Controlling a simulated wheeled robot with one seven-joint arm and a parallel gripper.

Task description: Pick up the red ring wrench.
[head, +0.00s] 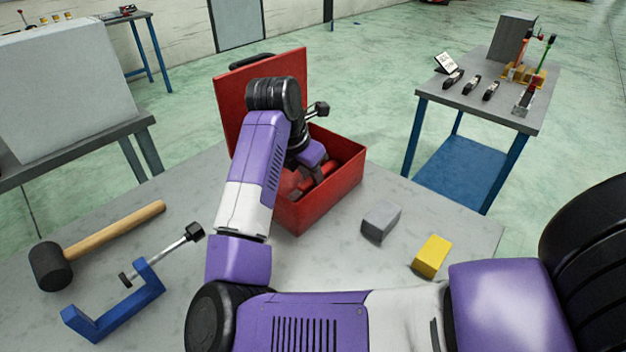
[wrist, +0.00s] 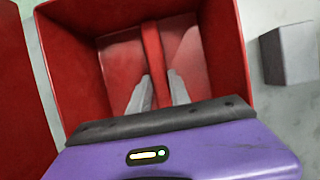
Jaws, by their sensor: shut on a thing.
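The red ring wrench (wrist: 152,50) shows in the wrist view as a red bar inside the red toolbox (wrist: 230,45). My gripper (wrist: 160,88) reaches down into the box and is shut on the wrench, one grey finger on each side of it. The wrench's near end is hidden by my gripper body. In the head view the open toolbox (head: 335,190) stands on the grey table with its lid raised. My gripper (head: 316,178) is inside it, and part of the wrench (head: 325,167) shows beside the fingers. I cannot tell whether the wrench touches the box floor.
A grey block (head: 381,221) and a yellow block (head: 432,256) lie right of the toolbox. A mallet (head: 110,235) and a blue clamp (head: 120,305) lie at the left. The toolbox walls surround my gripper. Another table (head: 490,92) with tools stands at the back right.

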